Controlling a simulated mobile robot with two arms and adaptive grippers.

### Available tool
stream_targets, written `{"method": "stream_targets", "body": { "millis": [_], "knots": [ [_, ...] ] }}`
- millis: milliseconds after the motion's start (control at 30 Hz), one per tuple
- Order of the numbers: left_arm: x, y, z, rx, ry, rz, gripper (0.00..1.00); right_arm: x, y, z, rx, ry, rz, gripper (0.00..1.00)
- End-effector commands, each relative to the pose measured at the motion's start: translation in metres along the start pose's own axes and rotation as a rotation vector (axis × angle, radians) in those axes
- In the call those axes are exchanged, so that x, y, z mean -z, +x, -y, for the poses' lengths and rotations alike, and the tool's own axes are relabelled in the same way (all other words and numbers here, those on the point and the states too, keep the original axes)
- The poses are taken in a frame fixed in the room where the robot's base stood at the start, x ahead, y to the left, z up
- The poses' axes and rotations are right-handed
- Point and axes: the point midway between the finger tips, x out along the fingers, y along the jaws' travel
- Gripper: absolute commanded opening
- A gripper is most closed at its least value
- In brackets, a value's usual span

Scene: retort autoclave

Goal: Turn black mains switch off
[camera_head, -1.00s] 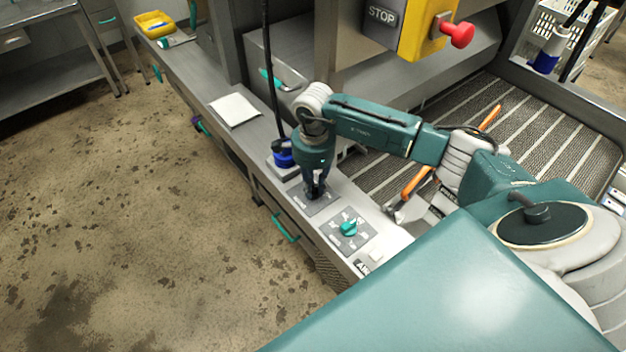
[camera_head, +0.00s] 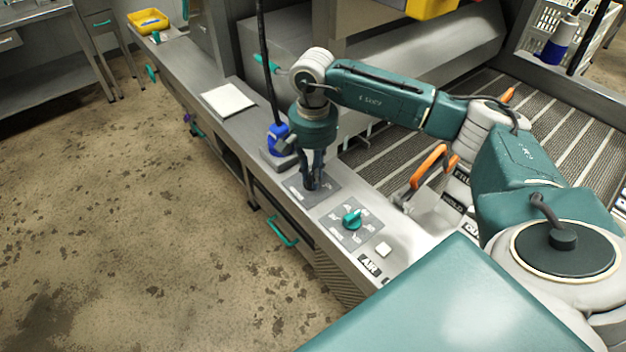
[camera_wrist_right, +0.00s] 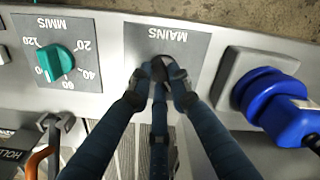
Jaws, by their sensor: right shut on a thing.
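The grey MAINS plate (camera_head: 330,187) lies on the steel control ledge; it also shows in the right wrist view (camera_wrist_right: 190,50). The black mains switch (camera_wrist_right: 165,64) is in the middle of this plate, mostly hidden by fingertips. My right gripper (camera_head: 312,186) points down at the plate, and its fingers are closed around the switch in the right wrist view (camera_wrist_right: 162,80). Which way the switch is turned cannot be told. My left gripper is not in view.
A blue plug (camera_head: 278,137) with a black cable stands on the other side. A white pad (camera_head: 228,100) lies farther along the ledge. An orange handle (camera_head: 429,163) is to the right. A teal drawer handle (camera_head: 281,231) projects below.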

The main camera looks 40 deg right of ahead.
Motion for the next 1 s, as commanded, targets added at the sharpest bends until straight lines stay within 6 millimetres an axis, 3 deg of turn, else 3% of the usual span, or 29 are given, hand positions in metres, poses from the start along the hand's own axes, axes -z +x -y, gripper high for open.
{"method": "stream_targets", "body": {
  "millis": [400,900,933,1000],
  "knots": [
    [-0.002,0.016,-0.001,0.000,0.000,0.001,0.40,0.001,-0.001,0.001,0.002,-0.165,-0.001,0.00],
    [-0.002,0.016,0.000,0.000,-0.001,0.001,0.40,0.002,-0.002,0.001,0.002,-0.183,-0.002,0.00],
    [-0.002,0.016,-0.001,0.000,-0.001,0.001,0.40,0.002,-0.002,0.001,0.002,-0.183,-0.002,0.20],
    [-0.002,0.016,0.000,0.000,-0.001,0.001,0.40,0.002,-0.002,0.001,0.002,-0.183,-0.002,0.34]
  ]
}}
